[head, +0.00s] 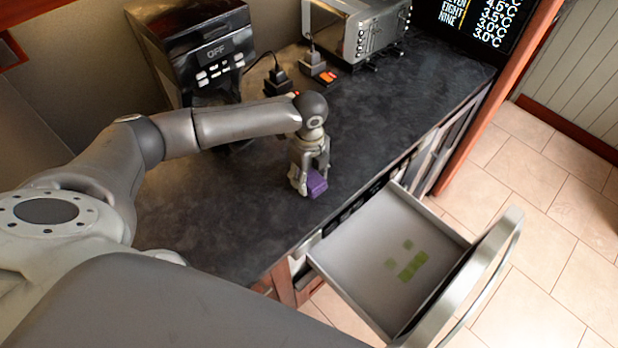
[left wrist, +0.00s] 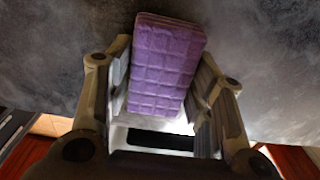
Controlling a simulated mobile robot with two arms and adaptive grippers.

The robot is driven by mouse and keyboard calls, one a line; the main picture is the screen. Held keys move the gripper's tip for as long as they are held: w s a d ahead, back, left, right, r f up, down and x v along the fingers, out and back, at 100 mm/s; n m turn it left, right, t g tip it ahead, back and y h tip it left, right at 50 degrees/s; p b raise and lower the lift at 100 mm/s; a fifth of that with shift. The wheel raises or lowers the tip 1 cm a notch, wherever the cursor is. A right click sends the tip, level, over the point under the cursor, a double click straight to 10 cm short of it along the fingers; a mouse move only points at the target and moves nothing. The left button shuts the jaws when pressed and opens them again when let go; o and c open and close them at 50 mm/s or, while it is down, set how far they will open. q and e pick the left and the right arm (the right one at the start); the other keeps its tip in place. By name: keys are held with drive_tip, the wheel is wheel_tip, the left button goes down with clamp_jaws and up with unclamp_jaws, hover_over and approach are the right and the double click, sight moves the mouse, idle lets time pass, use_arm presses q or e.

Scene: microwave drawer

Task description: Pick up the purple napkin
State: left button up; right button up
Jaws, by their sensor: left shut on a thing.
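The purple napkin (head: 317,184) is a small folded block at the dark countertop, near its front edge, in the head view. My left gripper (head: 309,186) reaches down over it and is shut on it. In the left wrist view the quilted purple napkin (left wrist: 163,65) sits between the two fingers of my left gripper (left wrist: 160,85). The gripper hides part of the napkin in the head view. I cannot tell whether the napkin still touches the counter. My right gripper does not show.
An open drawer (head: 448,229) with green marks on its floor juts out below the counter (head: 215,215), right of the gripper. A black appliance (head: 205,50) and a silver toaster-like appliance (head: 355,30) stand at the back, with plugs and sockets (head: 312,62) between them. The counter's middle is clear.

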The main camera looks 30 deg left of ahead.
sight(309, 175)
use_arm(q)
drive_tip(key=shift+w+r+b, duration=0.1)
drive_tip(key=shift+r+b, duration=0.25)
drive_tip(key=shift+r, duration=0.05)
wheel_tip(309, 175, up, 2)
drive_tip(key=shift+r+b, duration=0.1)
drive_tip(key=shift+b, duration=0.65)
drive_tip(key=d+r, duration=0.1)
drive_tip(key=s+d+r, duration=0.1)
drive_tip(key=r, duration=0.1)
drive_tip(key=s+d+r+b, duration=0.1)
drive_tip(key=r, duration=0.1)
drive_tip(key=shift+s+d, duration=0.1)
drive_tip(key=shift+d, duration=0.25)
drive_tip(key=s+d+r+b, duration=0.2)
drive_tip(key=s+d+r, duration=0.3)
drive_tip(key=d, duration=0.3)
drive_tip(key=shift+s, duration=0.2)
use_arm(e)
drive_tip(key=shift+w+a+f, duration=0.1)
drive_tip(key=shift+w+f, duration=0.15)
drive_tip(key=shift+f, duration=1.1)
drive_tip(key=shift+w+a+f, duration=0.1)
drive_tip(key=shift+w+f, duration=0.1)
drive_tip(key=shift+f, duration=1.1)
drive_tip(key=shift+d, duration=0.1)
